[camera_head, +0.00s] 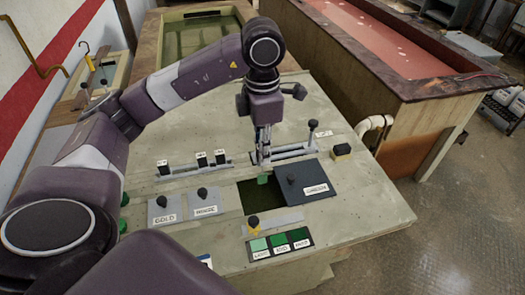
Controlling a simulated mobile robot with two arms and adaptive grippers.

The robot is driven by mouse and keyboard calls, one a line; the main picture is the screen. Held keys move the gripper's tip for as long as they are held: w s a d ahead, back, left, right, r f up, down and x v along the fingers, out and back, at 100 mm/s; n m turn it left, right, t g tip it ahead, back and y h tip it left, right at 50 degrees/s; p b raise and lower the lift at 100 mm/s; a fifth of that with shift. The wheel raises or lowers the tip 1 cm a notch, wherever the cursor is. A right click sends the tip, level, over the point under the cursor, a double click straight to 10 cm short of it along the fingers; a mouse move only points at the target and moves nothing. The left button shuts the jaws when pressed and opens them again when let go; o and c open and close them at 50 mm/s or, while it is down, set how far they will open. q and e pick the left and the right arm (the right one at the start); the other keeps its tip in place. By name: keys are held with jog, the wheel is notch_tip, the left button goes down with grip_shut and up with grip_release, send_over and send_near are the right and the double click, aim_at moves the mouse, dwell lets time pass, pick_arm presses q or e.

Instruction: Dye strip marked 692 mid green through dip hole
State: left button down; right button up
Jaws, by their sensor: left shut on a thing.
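My left gripper (263,148) reaches down over the bench and is shut on a thin strip that hangs below it. The strip's lower end (262,180) looks green and is at or just above the dark dip hole (258,197); I cannot tell whether it touches the liquid. No number is readable on the held strip. Several other strips with pale tags (201,161) stand in a rail (182,173) at the left. A shade card (279,244) with light, mid and deep green patches lies in front of the hole. My right gripper is not in view.
A dark lid (309,183) with a knob lies right of the hole. Two grey lids (164,211) with knobs lie left of it. A second rail (293,151) with a black-topped post is behind.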

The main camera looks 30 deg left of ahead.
pick_arm(q)
jog(key=shift+f, duration=0.15)
dwell(0.5)
notch_tip(320, 180, down, 18)
jog(key=b, duration=1.5)
jog(key=shift+r, duration=0.2)
dwell(3.6)
